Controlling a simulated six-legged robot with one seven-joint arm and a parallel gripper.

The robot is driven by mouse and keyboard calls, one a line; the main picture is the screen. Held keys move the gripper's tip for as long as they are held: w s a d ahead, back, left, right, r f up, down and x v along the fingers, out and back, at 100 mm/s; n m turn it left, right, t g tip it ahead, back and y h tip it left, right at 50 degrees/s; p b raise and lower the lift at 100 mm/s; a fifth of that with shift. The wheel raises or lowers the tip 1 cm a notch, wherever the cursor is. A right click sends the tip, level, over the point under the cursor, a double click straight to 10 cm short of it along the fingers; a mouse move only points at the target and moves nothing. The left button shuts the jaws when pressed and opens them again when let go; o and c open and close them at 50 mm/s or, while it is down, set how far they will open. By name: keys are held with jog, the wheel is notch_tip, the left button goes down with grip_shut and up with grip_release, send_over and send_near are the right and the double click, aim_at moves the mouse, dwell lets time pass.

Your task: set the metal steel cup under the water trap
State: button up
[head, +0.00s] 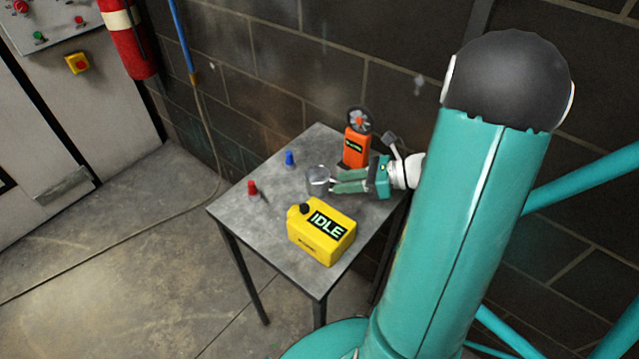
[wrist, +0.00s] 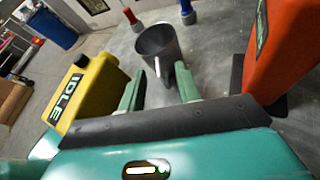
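The metal steel cup (head: 317,182) stands upright on the grey table (head: 235,208), its open mouth up. It also shows in the wrist view (wrist: 160,46), with its handle facing my gripper. My gripper (head: 333,183) is low over the table, just right of the cup. In the wrist view its two fingers (wrist: 159,72) are apart, with the cup's handle in line with the gap between them. I cannot tell whether a finger touches the cup. I cannot clearly identify the water trap; a blue pipe (head: 181,38) with a brass-coloured lower end runs down the wall.
A yellow can marked IDLE (head: 322,235) stands in front of the cup. An orange device (head: 355,147) with a round top stands behind my gripper. A red cone-like piece (head: 252,188) and a blue one (head: 289,158) stand left of the cup. A fire extinguisher (head: 127,40) hangs on the wall.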

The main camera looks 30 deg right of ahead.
jog(key=shift+a, duration=0.1)
jog(key=shift+c, duration=0.4)
grip_shut()
